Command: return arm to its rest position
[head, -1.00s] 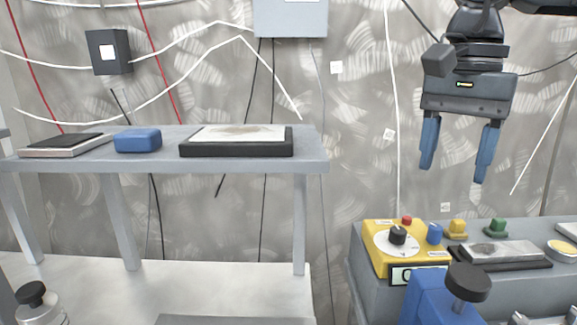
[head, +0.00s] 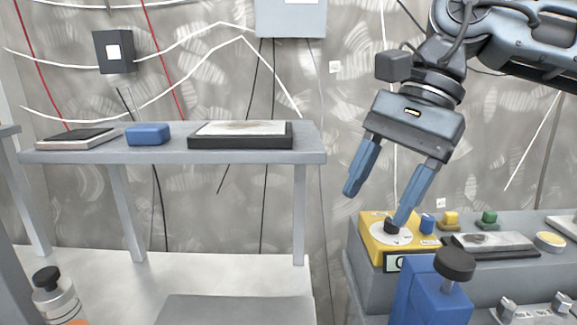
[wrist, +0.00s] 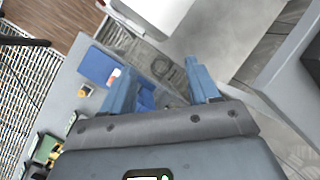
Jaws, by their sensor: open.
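My gripper (head: 379,195) hangs in the right half of the head view, tilted, with its two blue fingers spread apart and nothing between them. Its right fingertip overlaps the yellow control box (head: 377,247) and its black knob in the picture; I cannot tell whether they touch. In the wrist view the fingers of my gripper (wrist: 160,85) are apart and empty, with a grey surface and a blue thing (wrist: 98,65) beyond them. My arm reaches in from the upper right of the head view.
A grey bench (head: 350,262) at the right carries the yellow box, several coloured buttons and a dark plate (head: 490,244). A blue clamp-like thing (head: 435,295) stands in front. A grey table (head: 170,160) at the left holds a blue block (head: 148,134) and flat pads.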

